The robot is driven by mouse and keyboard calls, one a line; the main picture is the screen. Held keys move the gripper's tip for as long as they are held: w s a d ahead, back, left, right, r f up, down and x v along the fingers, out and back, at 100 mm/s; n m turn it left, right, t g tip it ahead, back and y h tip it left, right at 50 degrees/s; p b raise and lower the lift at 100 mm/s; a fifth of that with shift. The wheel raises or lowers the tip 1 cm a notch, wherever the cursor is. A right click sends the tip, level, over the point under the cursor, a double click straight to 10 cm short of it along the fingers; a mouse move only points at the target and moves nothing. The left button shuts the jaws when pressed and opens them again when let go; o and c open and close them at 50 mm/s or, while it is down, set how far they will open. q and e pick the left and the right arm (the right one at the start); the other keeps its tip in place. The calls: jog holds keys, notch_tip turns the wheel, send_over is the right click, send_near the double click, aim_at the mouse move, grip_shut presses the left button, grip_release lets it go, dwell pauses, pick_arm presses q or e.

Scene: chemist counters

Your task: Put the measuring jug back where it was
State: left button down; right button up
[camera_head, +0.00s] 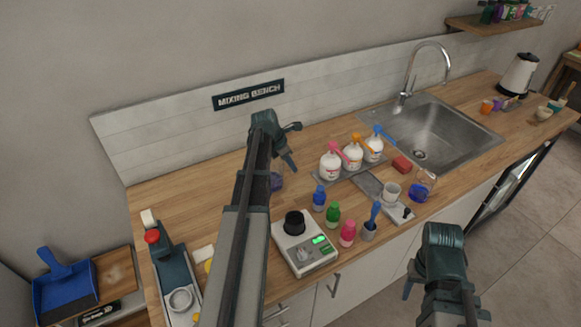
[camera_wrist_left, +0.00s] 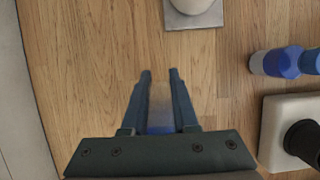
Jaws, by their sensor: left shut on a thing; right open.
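My left gripper (camera_head: 290,168) is low over the bench, left of the blue bottle. It is shut on a clear vessel with blue in it, which I take for the measuring jug (camera_head: 277,182). My left arm partly hides it in the head view. In the left wrist view, a pale, see-through strip of the jug (camera_wrist_left: 160,108) with blue at its lower end shows between the fingers (camera_wrist_left: 160,75). I cannot tell whether its base touches the wood. My right gripper (camera_head: 425,285) is open and empty in front of the counter at the right.
A scale (camera_head: 305,252) with a black cup stands near the front edge. Small blue (camera_head: 319,198), green (camera_head: 333,213) and pink (camera_head: 347,234) bottles stand beside it. White pump bottles (camera_head: 330,166) stand on a grey tray. Another clear vessel with blue liquid (camera_head: 421,189) stands by the sink (camera_head: 437,130).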

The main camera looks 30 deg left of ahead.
pick_arm(q)
jog(key=c, duration=1.1)
grip_release()
jog(key=shift+f, duration=0.15)
jog(key=shift+c, duration=0.2)
jog(key=o, duration=0.5)
jog(key=shift+c, duration=0.2)
jog(key=shift+r, duration=0.45)
jog(key=p+v, duration=1.1)
jog(key=shift+s+r, duration=0.2)
jog(key=shift+r, duration=0.05)
jog(key=shift+a, duration=0.1)
